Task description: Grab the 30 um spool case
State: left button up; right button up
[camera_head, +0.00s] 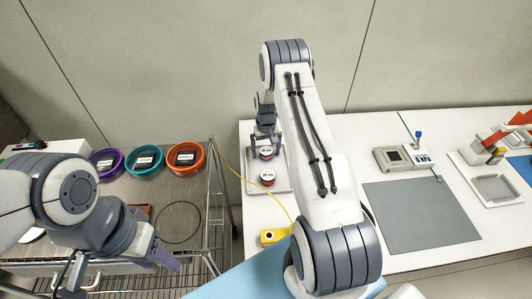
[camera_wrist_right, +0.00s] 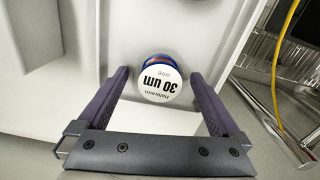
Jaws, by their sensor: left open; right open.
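The 30 um spool case (camera_wrist_right: 158,84) has a white round lid with black print and a blue and red side. It sits between the two open fingers of my right gripper (camera_wrist_right: 160,75) in the right wrist view, with a gap visible on both sides. In the head view this case (camera_head: 266,153) is the farther of two on a pale tray (camera_head: 283,184), and my right gripper (camera_head: 265,138) is over its far side. A second white-lidded case (camera_head: 267,177) stands nearer. My left gripper (camera_head: 168,258) is open and empty at lower left, over the wire cart.
Purple (camera_head: 106,162), teal (camera_head: 144,160) and orange (camera_head: 185,157) bowls stand on the cart at left. A yellow block (camera_head: 274,236) with a yellow cable lies nearer on the white table. A grey mat (camera_head: 420,225) and a small device (camera_head: 402,157) are at right.

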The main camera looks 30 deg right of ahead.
jog(key=c, duration=1.2)
jog(key=shift+c, duration=0.5)
jog(key=shift+r, duration=0.15)
